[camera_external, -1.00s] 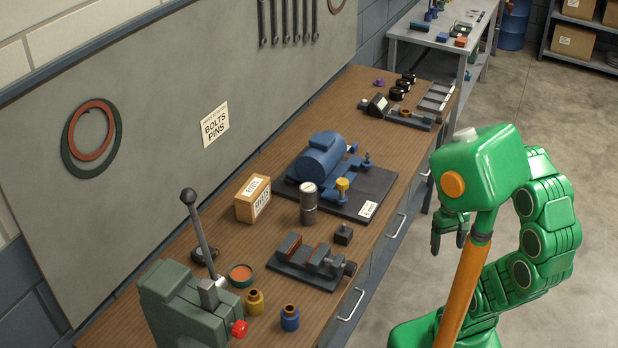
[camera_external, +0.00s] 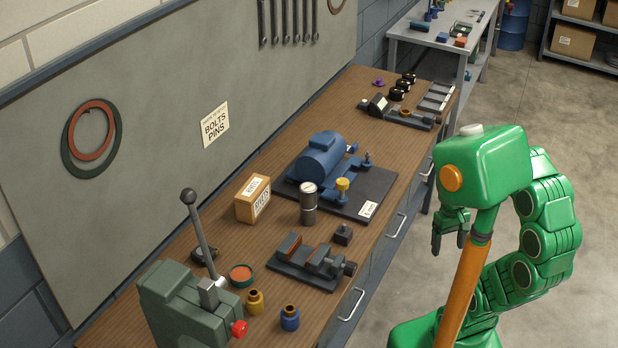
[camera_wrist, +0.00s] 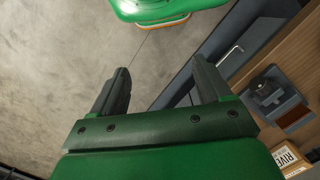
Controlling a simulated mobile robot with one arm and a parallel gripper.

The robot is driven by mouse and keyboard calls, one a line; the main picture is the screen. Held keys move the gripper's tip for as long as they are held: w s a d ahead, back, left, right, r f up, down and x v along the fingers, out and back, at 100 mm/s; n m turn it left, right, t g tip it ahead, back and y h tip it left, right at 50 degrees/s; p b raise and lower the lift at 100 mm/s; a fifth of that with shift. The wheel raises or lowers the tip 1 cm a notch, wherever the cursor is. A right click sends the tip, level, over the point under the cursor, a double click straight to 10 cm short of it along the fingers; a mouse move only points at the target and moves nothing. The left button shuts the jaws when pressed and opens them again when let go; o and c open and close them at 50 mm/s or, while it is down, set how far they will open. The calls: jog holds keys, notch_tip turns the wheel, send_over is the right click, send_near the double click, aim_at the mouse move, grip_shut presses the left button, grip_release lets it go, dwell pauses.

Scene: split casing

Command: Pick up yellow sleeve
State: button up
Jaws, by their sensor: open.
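The yellow sleeve (camera_external: 255,302) stands upright on the wooden bench, between the green press and the blue sleeve (camera_external: 290,318). It does not show in the wrist view. My gripper (camera_external: 448,232) is off to the right of the bench, past its front edge and well away from the sleeve. In the wrist view my gripper (camera_wrist: 159,88) has its two dark fingers apart, with only the floor and the drawer front behind them. It is open and empty.
The green press (camera_external: 190,305) with its tall lever stands left of the sleeve. A small vise (camera_external: 312,266), a dish of orange material (camera_external: 241,275) and a rivets box (camera_external: 253,199) are nearby. A blue pump (camera_external: 325,158) sits farther back. Bare wood (camera_external: 330,318) lies right of the blue sleeve.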

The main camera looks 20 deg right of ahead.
jog(key=shift+o, duration=0.9)
jog(key=m+g+y, duration=0.3)
jog(key=m+y, duration=0.9)
jog(key=m, duration=0.1)
send_near(254, 298)
jog(key=f, duration=0.1)
jog(key=w+a+f, duration=0.1)
jog(key=shift+w+a+f, duration=0.1)
jog(key=shift+a+f, duration=0.1)
jog(key=shift+f, duration=0.2)
jog(key=shift+a+f+m, duration=0.3)
jog(key=shift+a+f, duration=0.05)
jog(key=shift+a, duration=0.15)
jog(key=shift+s+x, duration=0.15)
jog(key=shift+x, duration=1.25)
jog(key=shift+s+x, duration=0.2)
jog(key=shift+x, duration=1.2)
jog(key=shift+s+a+f+y, duration=0.2)
jog(key=shift+a+y, duration=0.1)
jog(key=shift+a, duration=0.25)
